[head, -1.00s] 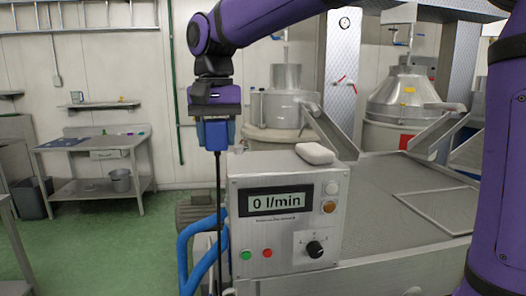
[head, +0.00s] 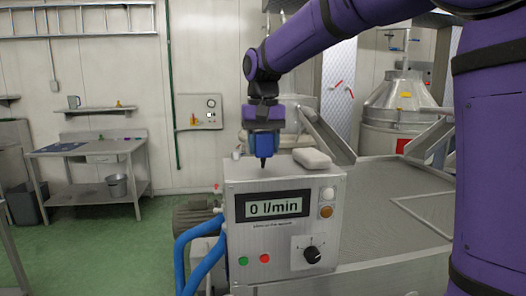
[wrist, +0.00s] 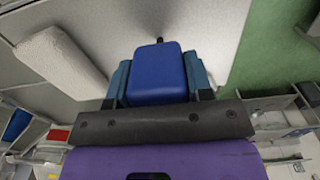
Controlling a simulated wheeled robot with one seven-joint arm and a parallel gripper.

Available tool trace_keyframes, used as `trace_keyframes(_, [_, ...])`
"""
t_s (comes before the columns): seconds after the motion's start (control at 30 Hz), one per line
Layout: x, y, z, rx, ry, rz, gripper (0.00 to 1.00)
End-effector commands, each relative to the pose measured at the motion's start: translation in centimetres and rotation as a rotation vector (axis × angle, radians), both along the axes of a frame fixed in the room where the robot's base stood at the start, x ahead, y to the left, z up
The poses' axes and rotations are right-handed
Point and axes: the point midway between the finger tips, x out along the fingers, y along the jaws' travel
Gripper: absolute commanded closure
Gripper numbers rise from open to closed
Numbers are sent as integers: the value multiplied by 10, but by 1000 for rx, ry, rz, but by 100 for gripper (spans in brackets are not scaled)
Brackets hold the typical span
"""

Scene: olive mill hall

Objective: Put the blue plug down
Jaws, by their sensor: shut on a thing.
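The blue plug (head: 264,152) is held upright between the fingers of my gripper (head: 263,143), its black tip pointing down. In the head view the tip is over the top of the grey control box (head: 232,186), left of the white block (head: 312,158). I cannot tell whether the tip touches the metal. The wrist view shows the plug (wrist: 158,75) gripped between two lighter blue fingers, with the black tip beyond it over the bare grey surface. The white block (wrist: 62,57) lies to the left there, apart from the plug.
The box front has a display reading 0 l/min (head: 278,206), coloured buttons and a black knob (head: 312,254). Blue hoses (head: 196,262) run at its left. A metal chute (head: 328,136) rises behind the block. A workbench (head: 88,150) stands at the far left.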

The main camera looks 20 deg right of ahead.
Motion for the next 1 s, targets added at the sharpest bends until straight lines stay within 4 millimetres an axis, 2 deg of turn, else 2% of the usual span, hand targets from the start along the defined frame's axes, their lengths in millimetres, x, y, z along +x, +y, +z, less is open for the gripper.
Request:
trace_keyframes(0.13, [0, 0, -16, 0, 1, 0, 83])
trace_keyframes(0.93, [0, 0, -28, 1, -1, 0, 83])
trace_keyframes(0.97, [0, 0, -28, 0, 0, 0, 51])
trace_keyframes(1.0, [0, 0, -28, 0, 0, 0, 42])
